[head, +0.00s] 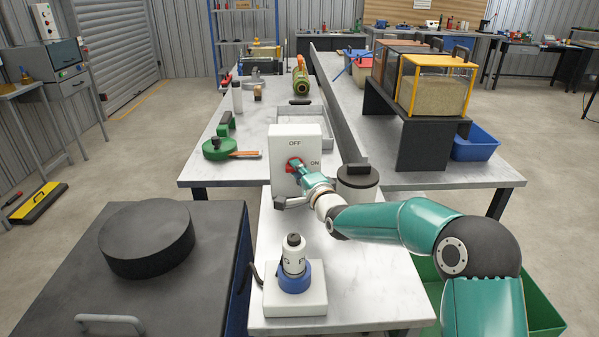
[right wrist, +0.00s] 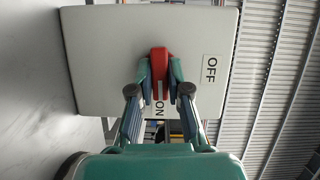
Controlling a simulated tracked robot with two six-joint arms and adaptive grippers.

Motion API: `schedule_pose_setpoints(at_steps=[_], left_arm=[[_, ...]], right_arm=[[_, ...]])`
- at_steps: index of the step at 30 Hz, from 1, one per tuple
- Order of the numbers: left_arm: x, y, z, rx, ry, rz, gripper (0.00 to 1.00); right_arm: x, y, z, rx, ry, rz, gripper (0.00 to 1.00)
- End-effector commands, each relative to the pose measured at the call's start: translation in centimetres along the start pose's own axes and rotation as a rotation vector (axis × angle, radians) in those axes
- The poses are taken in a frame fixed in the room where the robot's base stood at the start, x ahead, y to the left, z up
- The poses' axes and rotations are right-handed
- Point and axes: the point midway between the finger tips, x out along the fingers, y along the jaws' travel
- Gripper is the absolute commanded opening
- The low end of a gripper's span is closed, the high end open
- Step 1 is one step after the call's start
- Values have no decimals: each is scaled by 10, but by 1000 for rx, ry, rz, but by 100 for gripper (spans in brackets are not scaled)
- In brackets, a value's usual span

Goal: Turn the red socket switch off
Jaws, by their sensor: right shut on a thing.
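A white switch box (head: 288,135) stands on the bench in the head view, with OFF at the top of its face and ON at the right. Its red switch handle (head: 291,166) is partly hidden by my right gripper (head: 299,168). In the right wrist view the red handle (right wrist: 159,62) lies between the two fingers of my right gripper (right wrist: 160,80), which is shut on it. There the handle lies in line with the ON label (right wrist: 159,107), and the OFF label (right wrist: 210,68) is off to the right. My left gripper is not in view.
A white block with a blue socket (head: 296,284) and plug stands in front of the box. A dark-lidded pot (head: 357,182) stands close to its right. A green tool (head: 217,148) and a white tray lie behind. A black disc (head: 147,238) rests on the left table.

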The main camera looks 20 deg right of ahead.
Motion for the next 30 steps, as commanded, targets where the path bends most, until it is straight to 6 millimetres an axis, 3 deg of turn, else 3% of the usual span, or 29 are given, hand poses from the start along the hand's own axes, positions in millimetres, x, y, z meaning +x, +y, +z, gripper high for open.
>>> schedule_pose_setpoints(at_steps=[8, 14, 20, 30], left_arm=[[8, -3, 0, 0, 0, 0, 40], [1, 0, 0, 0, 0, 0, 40], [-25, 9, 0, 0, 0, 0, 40], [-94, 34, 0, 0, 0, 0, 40]], right_arm=[[0, 3, 2, -155, -5, 72, 0], [0, -1, 2, -320, -7, 142, 0], [0, -5, 3, -493, -10, 219, 0], [-1, -8, 5, -791, -16, 345, 0]])
